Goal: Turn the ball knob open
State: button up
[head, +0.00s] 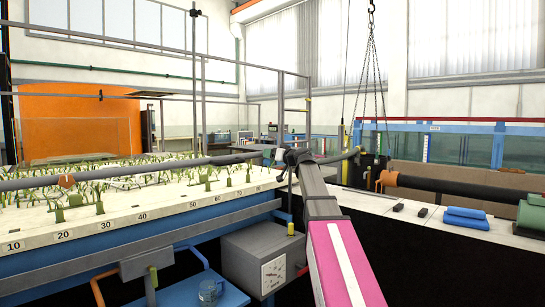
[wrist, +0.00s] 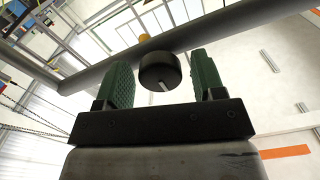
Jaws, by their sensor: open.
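In the wrist view, a black round knob (wrist: 159,70) with a pale line on its face sits in front of a thick dark pipe (wrist: 235,30). My gripper (wrist: 161,62) is open, with one green ridged finger on each side of the knob. A narrow gap shows at the right finger; the left finger is very close, and I cannot tell if it touches. In the head view, my pink and grey arm reaches to the dark pipe (head: 130,169) by the flume's right end. The knob cannot be made out there, and the gripper is small and unclear.
The white flume bed (head: 130,212) with green plant strips and a number scale lies left. Blue folded cloths (head: 466,217) lie on the right-hand ledge. Hanging chains (head: 372,70) are behind.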

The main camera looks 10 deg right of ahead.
jog(key=c, duration=0.9)
jog(key=shift+c, duration=0.2)
jog(key=shift+m, duration=0.3)
jog(key=m, duration=1.3)
jog(key=shift+f+m, duration=0.1)
jog(key=shift+m, duration=2)
